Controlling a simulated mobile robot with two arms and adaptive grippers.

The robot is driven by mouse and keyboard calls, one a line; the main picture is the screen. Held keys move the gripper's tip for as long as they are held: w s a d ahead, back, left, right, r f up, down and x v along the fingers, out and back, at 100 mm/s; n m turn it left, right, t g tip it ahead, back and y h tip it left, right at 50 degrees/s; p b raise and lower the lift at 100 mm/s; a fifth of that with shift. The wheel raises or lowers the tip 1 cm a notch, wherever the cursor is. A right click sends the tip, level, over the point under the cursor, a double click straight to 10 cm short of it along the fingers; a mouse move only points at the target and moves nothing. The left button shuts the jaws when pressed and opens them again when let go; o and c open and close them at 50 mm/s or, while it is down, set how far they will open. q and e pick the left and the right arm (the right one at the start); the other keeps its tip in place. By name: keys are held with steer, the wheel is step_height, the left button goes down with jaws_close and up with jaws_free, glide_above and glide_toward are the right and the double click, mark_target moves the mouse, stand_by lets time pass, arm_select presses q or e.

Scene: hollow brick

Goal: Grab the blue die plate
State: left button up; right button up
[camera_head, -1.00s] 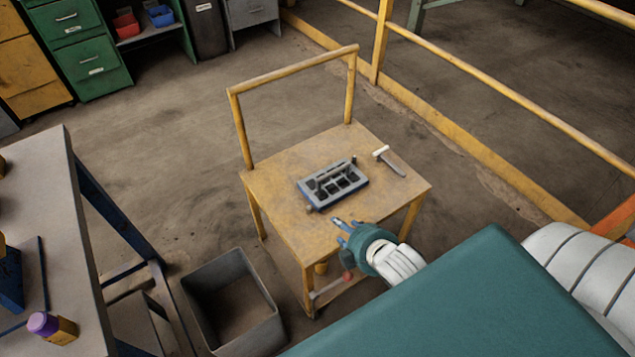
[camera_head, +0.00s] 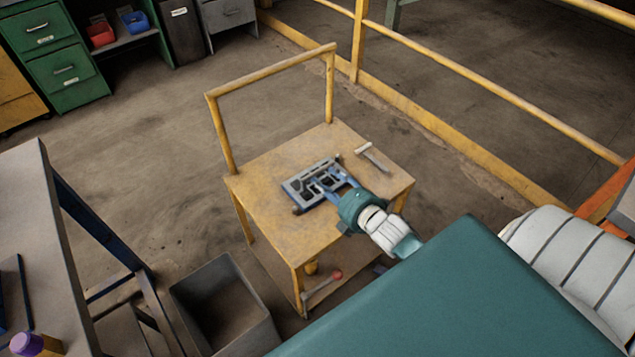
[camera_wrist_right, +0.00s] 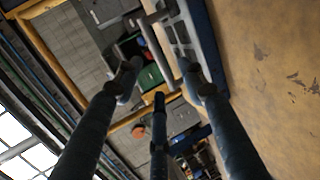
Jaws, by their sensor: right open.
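The blue die plate (camera_head: 296,188), a blue base with a grey frame and dark openings, lies on the yellow cart top (camera_head: 262,215). My right gripper (camera_head: 325,179) is open at the plate's near right side, its fingers overlapping that side in the head view. In the right wrist view the plate (camera_wrist_right: 207,32) runs along the top, beyond the right-hand finger of my gripper (camera_wrist_right: 160,82). I cannot tell whether any finger touches it. Part of the plate is hidden behind the fingers. My left gripper is not in view.
A hammer-like tool (camera_head: 375,158) lies right of the plate on the cart. The cart's yellow handle (camera_head: 270,70) rises at the back. A grey bin (camera_head: 225,305) stands on the floor left of the cart. A workbench (camera_head: 30,215) is at the left, a yellow railing (camera_head: 470,85) at the right.

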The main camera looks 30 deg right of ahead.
mark_target(318, 171)
steer(key=x, duration=0.5)
steer(key=shift+w+d, duration=0.15)
steer(key=shift+d, duration=0.2)
steer(key=shift+r, duration=0.1)
jaws_close()
steer(key=shift+w+r, duration=0.1)
steer(key=shift+r, duration=0.15)
